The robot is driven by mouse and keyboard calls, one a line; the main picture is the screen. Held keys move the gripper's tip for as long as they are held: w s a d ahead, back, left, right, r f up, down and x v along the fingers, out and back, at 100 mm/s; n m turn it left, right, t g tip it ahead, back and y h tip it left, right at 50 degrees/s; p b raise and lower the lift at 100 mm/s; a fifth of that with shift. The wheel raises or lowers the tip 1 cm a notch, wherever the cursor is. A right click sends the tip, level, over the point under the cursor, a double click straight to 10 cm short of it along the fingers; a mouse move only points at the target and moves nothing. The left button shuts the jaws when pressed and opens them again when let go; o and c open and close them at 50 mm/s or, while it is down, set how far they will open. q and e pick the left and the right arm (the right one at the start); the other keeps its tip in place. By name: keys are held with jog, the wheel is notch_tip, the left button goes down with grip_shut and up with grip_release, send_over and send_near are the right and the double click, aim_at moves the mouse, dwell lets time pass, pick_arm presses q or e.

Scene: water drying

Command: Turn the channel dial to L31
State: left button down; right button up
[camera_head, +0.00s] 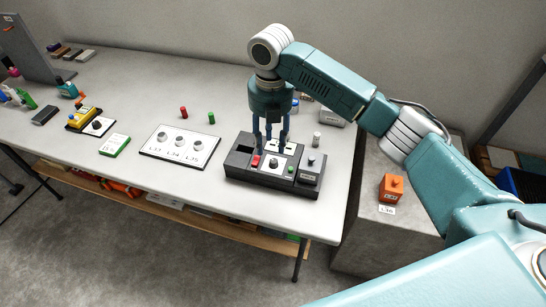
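A dark grey device (240,159) sits near the right end of the table. On its top are a red button (256,161), a round dark knob (273,163) that looks like the dial, and a green button (291,169). A grey block with a small label (311,166) is at its right end. I cannot read the dial markings or its setting. My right gripper (270,147) points down over the back of the device, its fingers apart and nothing seen between them. The fingertips show just behind the knob; I cannot tell if they touch the device. My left gripper is not in view.
A white board (181,166) with three round sockets, labelled L33, L34 and L35, lies left of the device. Red (183,112) and green (211,118) pegs stand behind it. A light cylinder (316,140) stands behind the device. An orange block (391,187) is on a grey stand at right.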

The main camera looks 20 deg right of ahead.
aim_at(273, 161)
jog(key=shift+n, duration=0.3)
jog(key=f, duration=0.3)
jog(key=f+p, duration=0.1)
jog(key=f, duration=0.2)
jog(key=w+d+f, duration=0.1)
jog(key=f, duration=0.1)
jog(key=shift+d+f+p, duration=0.1)
jog(key=shift+f+p, duration=0.25)
jog(key=shift+f, duration=0.05)
